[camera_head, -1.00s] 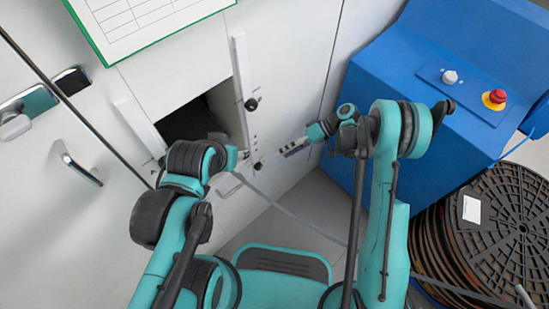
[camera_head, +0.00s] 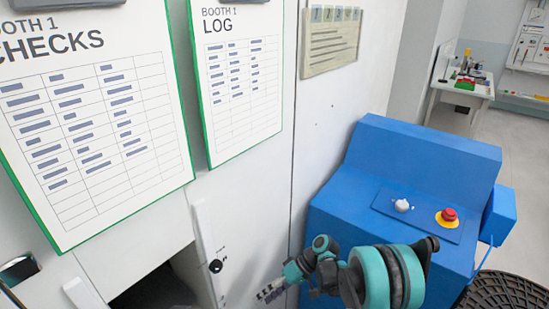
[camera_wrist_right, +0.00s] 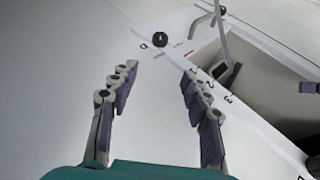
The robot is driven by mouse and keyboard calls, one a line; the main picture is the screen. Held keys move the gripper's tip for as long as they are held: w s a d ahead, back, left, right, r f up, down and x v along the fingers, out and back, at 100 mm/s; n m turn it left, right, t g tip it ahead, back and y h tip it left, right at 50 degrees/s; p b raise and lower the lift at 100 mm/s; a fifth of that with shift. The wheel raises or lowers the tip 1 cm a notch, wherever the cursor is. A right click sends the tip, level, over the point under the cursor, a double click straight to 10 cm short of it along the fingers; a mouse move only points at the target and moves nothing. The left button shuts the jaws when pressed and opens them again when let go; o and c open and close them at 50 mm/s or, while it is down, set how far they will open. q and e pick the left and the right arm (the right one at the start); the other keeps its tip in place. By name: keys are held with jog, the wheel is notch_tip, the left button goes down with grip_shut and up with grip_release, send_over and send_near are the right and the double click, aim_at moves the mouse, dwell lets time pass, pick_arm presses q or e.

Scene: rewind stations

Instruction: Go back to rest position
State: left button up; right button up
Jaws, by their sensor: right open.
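My right gripper (camera_head: 270,291) shows at the bottom middle of the head view, in front of the white booth wall and left of the blue machine. In the right wrist view, its two dark jointed fingers (camera_wrist_right: 157,82) are spread apart with nothing between them. They point at the white panel, near a black knob (camera_wrist_right: 160,39), and do not seem to touch it. My right arm (camera_head: 385,278) comes up from the bottom. My left gripper and left arm are outside both current views.
A blue machine (camera_head: 420,165) with a red button (camera_head: 449,214) stands close on the right. The booth's dark opening (camera_head: 155,290) is at lower left, also in the wrist view (camera_wrist_right: 270,80). Charts (camera_head: 95,120) hang above.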

jog(key=s+d+r+m+t+h, duration=0.2)
jog(key=d+r+m+t, duration=0.15)
jog(key=r, duration=0.45)
jog(key=s+d+r+m+t+h, duration=0.1)
jog(key=s+d+r+t+h, duration=0.2)
jog(key=s+d, duration=0.4)
jog(key=s+d+r+m+t+h, duration=0.2)
jog(key=s+d+r+t+h, duration=0.2)
jog(key=d, duration=0.6)
jog(key=s+r, duration=0.2)
jog(key=s, duration=0.1)
jog(key=shift+s+r, duration=0.15)
jog(key=shift+s, duration=0.25)
